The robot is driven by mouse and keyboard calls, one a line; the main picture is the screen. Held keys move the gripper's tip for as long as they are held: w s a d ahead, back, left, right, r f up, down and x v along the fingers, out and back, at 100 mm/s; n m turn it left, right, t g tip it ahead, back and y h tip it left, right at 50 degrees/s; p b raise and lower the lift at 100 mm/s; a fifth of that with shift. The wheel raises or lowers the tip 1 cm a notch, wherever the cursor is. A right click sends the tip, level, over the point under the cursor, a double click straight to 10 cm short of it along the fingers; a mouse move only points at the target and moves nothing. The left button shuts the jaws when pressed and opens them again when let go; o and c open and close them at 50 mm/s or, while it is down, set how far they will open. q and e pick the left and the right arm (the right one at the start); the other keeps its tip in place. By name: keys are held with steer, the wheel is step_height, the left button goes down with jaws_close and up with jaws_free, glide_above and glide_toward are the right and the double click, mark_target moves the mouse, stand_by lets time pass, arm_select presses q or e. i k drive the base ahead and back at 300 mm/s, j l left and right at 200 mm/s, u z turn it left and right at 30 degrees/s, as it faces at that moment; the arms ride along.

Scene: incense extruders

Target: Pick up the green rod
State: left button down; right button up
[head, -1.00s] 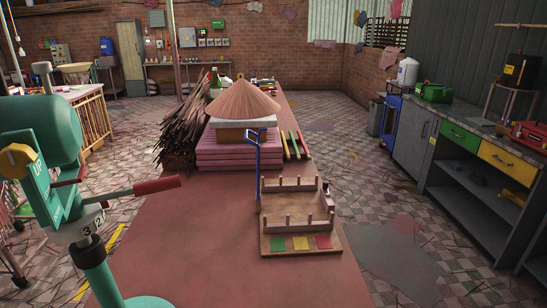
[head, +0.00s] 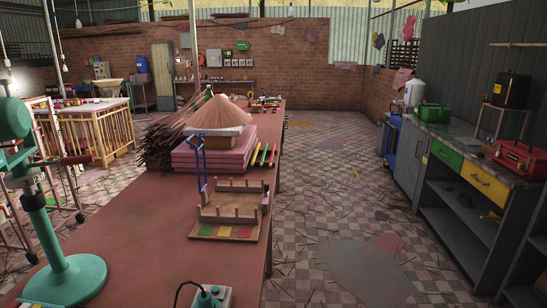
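Slim coloured rods lie side by side on the red table, just right of the pink stack. The green rod (head: 255,154) seems to be the leftmost of them, though the colours are small and hard to separate. A wooden rack (head: 230,213) with upright pegs stands nearer on the table. Its front board has green, yellow and red patches, and its slots look empty. Neither of my grippers shows in the head view.
A green extruder (head: 66,281) stands at the table's left front. A grey-green device (head: 211,297) with a cable sits at the front edge. Incense bundles and a cone stand on or by the pink stack (head: 213,155). Checkered floor (head: 330,200) is open right of the table.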

mark_target(263, 156)
steer(key=i+l, duration=0.15)
steer(key=l, duration=0.25)
steer(key=i+l+u, duration=0.15)
steer(key=l, duration=0.3)
steer(key=i+l, duration=0.1)
steer(key=l, duration=0.3)
steer(key=i+l+u, duration=0.15)
steer(key=l, duration=0.3)
steer(key=i+l+u, duration=0.35)
steer(key=i+l, duration=1.05)
steer(key=i+l+u, duration=0.15)
steer(key=i, duration=1.15)
